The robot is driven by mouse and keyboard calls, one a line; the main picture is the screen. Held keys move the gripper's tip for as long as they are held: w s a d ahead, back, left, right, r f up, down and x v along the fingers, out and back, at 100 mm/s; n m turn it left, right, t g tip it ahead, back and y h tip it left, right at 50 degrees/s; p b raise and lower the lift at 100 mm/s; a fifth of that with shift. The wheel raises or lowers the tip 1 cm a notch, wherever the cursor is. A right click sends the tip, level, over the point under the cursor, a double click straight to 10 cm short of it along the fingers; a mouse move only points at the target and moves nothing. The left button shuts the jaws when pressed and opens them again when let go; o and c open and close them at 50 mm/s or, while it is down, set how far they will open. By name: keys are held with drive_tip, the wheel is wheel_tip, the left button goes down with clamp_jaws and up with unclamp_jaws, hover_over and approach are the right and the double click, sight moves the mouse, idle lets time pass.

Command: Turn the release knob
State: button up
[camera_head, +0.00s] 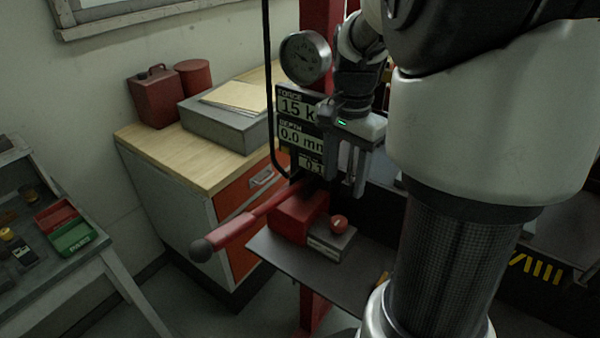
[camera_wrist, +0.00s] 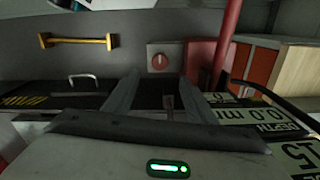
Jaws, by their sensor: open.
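The release knob (camera_head: 338,223) is a small round red knob on a grey block beside a red housing (camera_head: 297,216). A visible gap lies between the fingertips and the knob. In the wrist view both fingers of the gripper (camera_wrist: 159,78) show, and neither touches the knob.
A red lever (camera_head: 240,228) with a dark ball end sticks out left of the housing. A display panel (camera_head: 300,120) and a round gauge (camera_head: 305,57) stand close behind my gripper. A workbench (camera_head: 180,160) is at the left. The dark plate (camera_head: 285,258) is bare in front.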

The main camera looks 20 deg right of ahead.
sight(338, 221)
wheel_tip(338, 221, down, 12)
drive_tip(key=shift+f, duration=0.2)
drive_tip(key=c, duration=1)
